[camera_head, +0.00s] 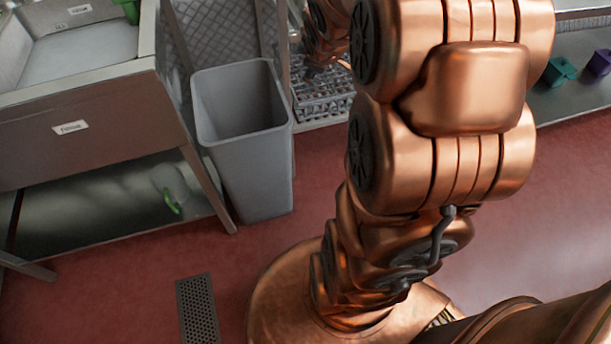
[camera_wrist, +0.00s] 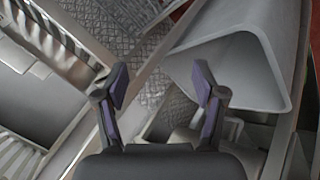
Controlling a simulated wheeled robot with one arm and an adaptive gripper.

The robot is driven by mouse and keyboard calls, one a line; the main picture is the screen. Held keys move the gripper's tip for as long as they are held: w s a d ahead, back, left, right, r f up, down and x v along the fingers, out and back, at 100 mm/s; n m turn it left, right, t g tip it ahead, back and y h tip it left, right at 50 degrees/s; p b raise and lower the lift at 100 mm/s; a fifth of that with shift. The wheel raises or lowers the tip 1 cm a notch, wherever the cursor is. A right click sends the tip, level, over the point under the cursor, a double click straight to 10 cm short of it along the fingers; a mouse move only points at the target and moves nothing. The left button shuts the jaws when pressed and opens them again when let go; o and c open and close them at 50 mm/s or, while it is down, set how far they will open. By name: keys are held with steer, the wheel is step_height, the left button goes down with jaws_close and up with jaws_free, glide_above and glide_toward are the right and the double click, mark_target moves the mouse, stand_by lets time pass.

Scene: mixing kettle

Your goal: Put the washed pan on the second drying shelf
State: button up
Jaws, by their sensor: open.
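My gripper (camera_wrist: 161,84) is open in the wrist view, its two purple-padded fingers wide apart, with nothing visible held between them. In the head view my copper arm covers the middle, and the fingers cannot be made out. A round, greyish item with a green handle (camera_head: 172,204) lies on the metal shelf (camera_head: 95,220) under the sink counter; I cannot tell whether it is the washed pan. A wire rack (camera_head: 322,98) shows partly behind my arm; I cannot tell which shelf is the second drying shelf.
A tall grey bin (camera_head: 245,190) stands beside the sink counter (camera_head: 85,130); it also shows at the right in the wrist view (camera_wrist: 225,70). Teal (camera_head: 560,71) and purple (camera_head: 599,63) items sit on a counter at far right. Red floor is open in front.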

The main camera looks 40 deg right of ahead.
steer(key=s+a+m+g+y, duration=0.2)
steer(key=s+a+g, duration=0.3)
steer(key=s+a, duration=0.7)
steer(key=s+a+m+g+y, duration=0.1)
steer(key=s+a+m+g, duration=0.2)
steer(key=s+a, duration=0.9)
steer(key=s+g, duration=0.1)
steer(key=s, duration=0.3)
steer(key=shift+s+a+r+m+g+y, duration=0.15)
steer(key=shift+s+r+m+g+y, duration=0.15)
steer(key=shift+r+m+g+y, duration=0.1)
step_height(320, 180, up, 21)
steer(key=t+p, duration=0.1)
steer(key=p, duration=1.9)
steer(key=shift+s, duration=0.15)
steer(key=shift+r, duration=0.1)
